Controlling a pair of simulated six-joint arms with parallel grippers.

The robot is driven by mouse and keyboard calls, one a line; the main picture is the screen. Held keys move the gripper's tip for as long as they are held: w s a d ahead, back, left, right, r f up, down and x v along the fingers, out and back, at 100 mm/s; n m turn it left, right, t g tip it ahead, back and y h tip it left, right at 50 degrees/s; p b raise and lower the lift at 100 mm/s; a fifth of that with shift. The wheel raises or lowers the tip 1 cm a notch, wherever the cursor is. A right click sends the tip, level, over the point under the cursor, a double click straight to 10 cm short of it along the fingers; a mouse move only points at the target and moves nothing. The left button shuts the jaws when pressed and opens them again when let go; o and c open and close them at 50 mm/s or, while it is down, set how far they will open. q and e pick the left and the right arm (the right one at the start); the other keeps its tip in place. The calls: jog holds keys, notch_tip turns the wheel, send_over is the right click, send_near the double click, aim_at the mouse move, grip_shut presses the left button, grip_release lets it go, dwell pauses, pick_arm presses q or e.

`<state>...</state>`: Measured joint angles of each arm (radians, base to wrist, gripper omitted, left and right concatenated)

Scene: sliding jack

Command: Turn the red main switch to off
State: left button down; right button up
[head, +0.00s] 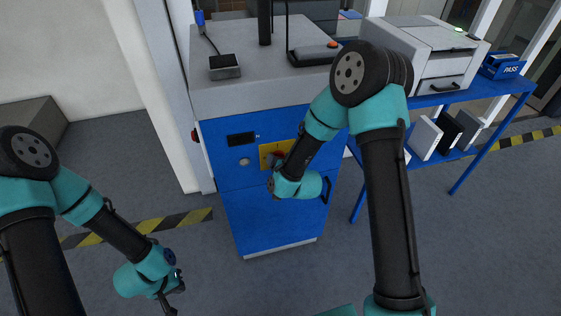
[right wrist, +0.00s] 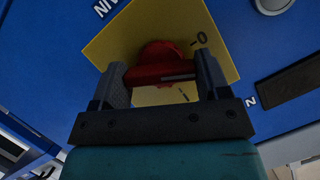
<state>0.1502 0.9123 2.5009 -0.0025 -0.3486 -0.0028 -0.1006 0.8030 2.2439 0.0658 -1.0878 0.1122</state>
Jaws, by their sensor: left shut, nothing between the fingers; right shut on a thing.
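The red main switch (right wrist: 160,60) is a round red knob on a yellow plate (right wrist: 120,38), seen close up in the right wrist view. My right gripper (right wrist: 162,72) is shut on it, one finger on each side. A "0" mark shows on the plate to the upper right of the knob, and a small dark mark shows below it. A pale bar lies on the knob's lower right. In the head view the yellow plate (head: 268,152) is on the blue cabinet front, and my right wrist hides the switch. My left gripper (head: 174,297) is shut and empty, low at the left.
The blue cabinet (head: 240,210) has a grey top with a small box (head: 225,66) on it. A blue table (head: 455,95) with a printer (head: 425,50) stands at the right. A grey block (head: 35,130) stands at the left wall. Floor around my left gripper is clear.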

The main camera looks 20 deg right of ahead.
jog(key=n+h, duration=0.2)
jog(key=n, duration=0.1)
jog(key=shift+a, duration=0.1)
jog(key=shift+n+h, duration=0.3)
dwell(0.3)
jog(key=o, duration=0.9)
jog(key=shift+o, duration=0.2)
jog(key=shift+s, duration=0.1)
